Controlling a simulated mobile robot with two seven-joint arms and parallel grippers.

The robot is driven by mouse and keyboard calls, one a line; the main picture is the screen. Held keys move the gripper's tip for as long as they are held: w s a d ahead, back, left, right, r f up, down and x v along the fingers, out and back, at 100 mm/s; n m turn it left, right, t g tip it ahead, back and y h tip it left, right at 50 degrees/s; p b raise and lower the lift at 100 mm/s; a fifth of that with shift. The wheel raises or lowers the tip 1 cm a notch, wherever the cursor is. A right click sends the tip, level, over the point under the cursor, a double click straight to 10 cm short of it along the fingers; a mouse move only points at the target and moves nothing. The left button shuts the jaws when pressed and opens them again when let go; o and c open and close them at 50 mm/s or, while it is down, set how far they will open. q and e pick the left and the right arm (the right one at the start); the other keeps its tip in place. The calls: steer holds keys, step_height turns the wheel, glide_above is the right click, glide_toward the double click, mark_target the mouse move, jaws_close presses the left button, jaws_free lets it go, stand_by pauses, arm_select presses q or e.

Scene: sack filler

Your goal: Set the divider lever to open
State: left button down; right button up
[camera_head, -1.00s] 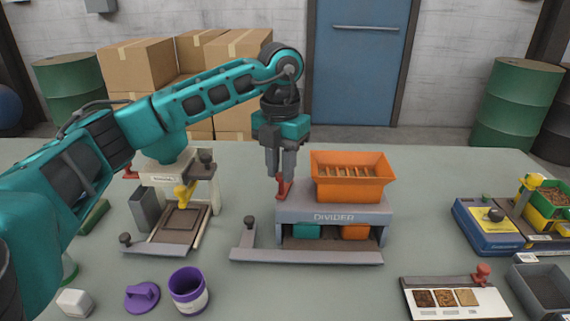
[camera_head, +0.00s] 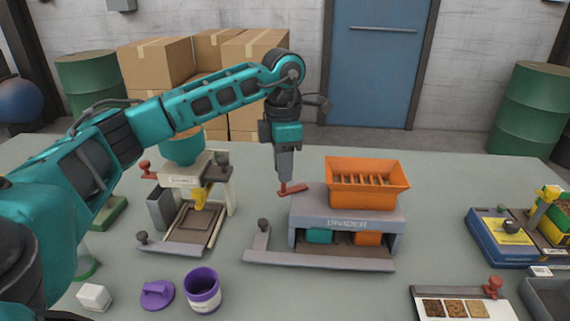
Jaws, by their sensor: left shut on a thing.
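The divider (camera_head: 347,223) is a grey machine on the table with an orange slotted hopper (camera_head: 368,186) on top. Its red lever (camera_head: 296,190) sits at the top left of the grey body and lies crosswise, roughly left to right. My left gripper (camera_head: 285,180) points down from above, left of the hopper, shut on the lever. The fingers overlap in this view and hide part of the lever. Any open or closed marking for the lever is too small to tell. My right gripper is not in view.
A cream machine (camera_head: 221,186) with a teal hopper stands to the left. A purple cup (camera_head: 203,290), purple lid (camera_head: 157,294) and white cube (camera_head: 94,297) are at the front left. A blue machine (camera_head: 497,236) and a sample board (camera_head: 462,305) are at the right.

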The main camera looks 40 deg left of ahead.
arm_select(q)
steer(key=shift+w+a+r, duration=0.1)
stand_by(0.3)
steer(key=c, duration=0.9)
jaws_free()
steer(key=shift+c, duration=0.2)
step_height(320, 180, up, 13)
steer(key=p, duration=0.2)
